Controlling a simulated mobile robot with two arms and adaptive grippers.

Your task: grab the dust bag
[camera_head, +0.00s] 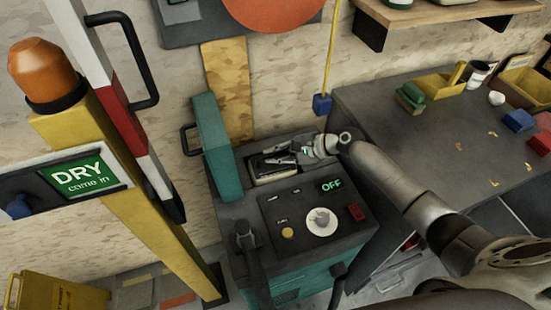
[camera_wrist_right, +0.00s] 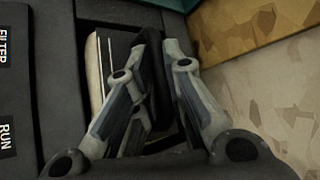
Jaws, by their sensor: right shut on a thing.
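The teal and dark grey machine (camera_head: 236,207) stands in the middle of the head view with its teal lid (camera_head: 212,140) raised. In its top is a rectangular opening holding the dust bag, whose pale edge (camera_wrist_right: 95,75) and dark body show in the right wrist view. My right gripper (camera_head: 272,160) reaches into this opening from the right. In the right wrist view its fingers (camera_wrist_right: 155,85) are closed on a dark upright part, seemingly of the bag. The fingers hide much of it. My left gripper is not in view.
The control panel shows OFF (camera_head: 331,185) in front of the opening. A grey workbench (camera_head: 400,120) with bins and blocks stands right. A yellow post with a DRY sign (camera_head: 78,177) stands left. A yellow cord with a blue end (camera_head: 322,104) hangs behind my right arm.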

